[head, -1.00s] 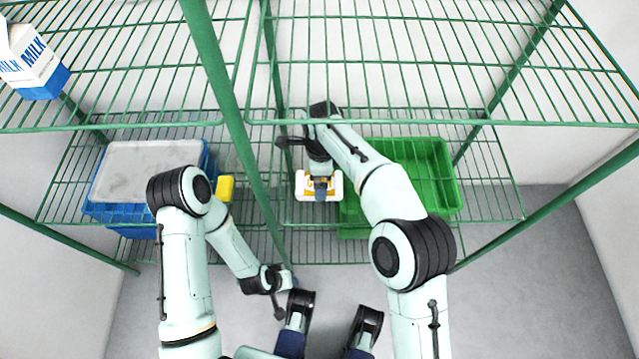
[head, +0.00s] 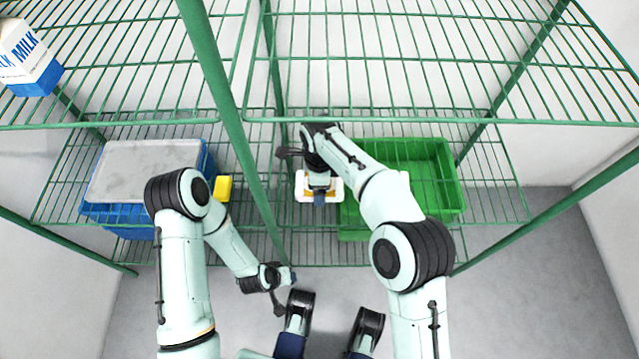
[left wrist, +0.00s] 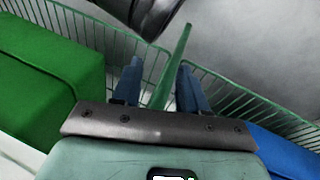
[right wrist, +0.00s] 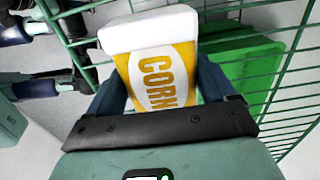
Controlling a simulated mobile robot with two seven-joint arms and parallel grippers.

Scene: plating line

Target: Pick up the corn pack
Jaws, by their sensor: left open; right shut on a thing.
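The corn pack (right wrist: 160,75), yellow and white with "CORN" printed on it, sits between the two fingers of my right gripper (right wrist: 165,90) in the right wrist view. The right gripper is shut on it. In the head view the pack (head: 334,190) shows as white and yellow edges under my right gripper (head: 319,200), left of the green crate; whether it touches the shelf is unclear. My left gripper (left wrist: 158,85) is open, with no object held between its fingers. In the head view it is low at the centre left (head: 290,278), in front of the shelf.
A green crate (head: 448,180) stands on the lower shelf to the right of the pack. A lidded blue crate (head: 210,165) and a small yellow item (head: 223,188) are at left. A milk carton (head: 38,75) stands on the upper shelf, whose green wires overhang the lower one.

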